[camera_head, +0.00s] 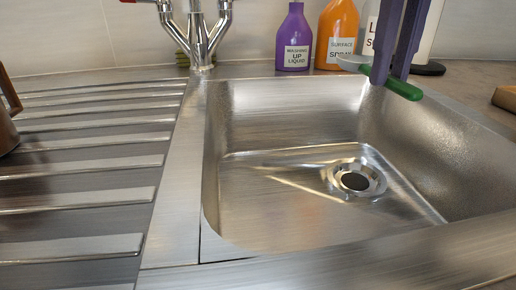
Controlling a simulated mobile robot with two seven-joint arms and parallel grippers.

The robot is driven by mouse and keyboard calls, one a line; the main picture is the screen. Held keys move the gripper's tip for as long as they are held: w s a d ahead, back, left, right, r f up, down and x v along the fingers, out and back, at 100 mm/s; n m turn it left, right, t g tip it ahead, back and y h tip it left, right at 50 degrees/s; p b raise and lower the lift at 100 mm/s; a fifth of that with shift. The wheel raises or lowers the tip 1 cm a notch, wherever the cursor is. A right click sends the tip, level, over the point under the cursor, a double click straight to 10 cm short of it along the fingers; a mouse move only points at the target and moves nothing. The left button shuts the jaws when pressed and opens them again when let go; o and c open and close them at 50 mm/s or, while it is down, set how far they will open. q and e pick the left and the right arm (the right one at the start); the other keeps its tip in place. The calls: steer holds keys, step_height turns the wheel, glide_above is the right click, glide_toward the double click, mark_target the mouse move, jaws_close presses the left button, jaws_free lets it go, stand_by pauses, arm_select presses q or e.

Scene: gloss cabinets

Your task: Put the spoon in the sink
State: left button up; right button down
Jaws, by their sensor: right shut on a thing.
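The spoon shows a green handle (404,89) and a pale grey bowl end (353,62) pointing left. My right gripper (391,78), with dark purple fingers, comes down from the top right and is shut on the spoon near its middle. The spoon is held above the back right part of the sink, clear of its bottom. The metal sink basin (275,210) fills the centre, with a round drain (355,181) in its floor; the basin looks empty. My left gripper is not in view.
A ridged drainboard (85,165) lies left of the basin. A chrome tap (198,40) stands behind. A purple bottle (295,35) and an orange bottle (334,30) stand at the back. A brown object (8,120) is at the left edge.

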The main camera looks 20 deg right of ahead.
steer(key=b, duration=0.4)
glide_above(350, 215)
steer(key=shift+m, duration=0.3)
step_height(350, 215, down, 16)
steer(key=shift+r, duration=0.25)
steer(key=shift+f+b, duration=0.3)
steer(key=shift+f, duration=2.1)
steer(key=shift+w+f, duration=0.1)
steer(key=c, duration=0.8)
jaws_free()
steer(key=shift+r, duration=0.4)
step_height(350, 215, up, 12)
steer(key=p, duration=0.2)
steer(key=shift+f+p, duration=0.25)
steer(key=shift+p, duration=0.1)
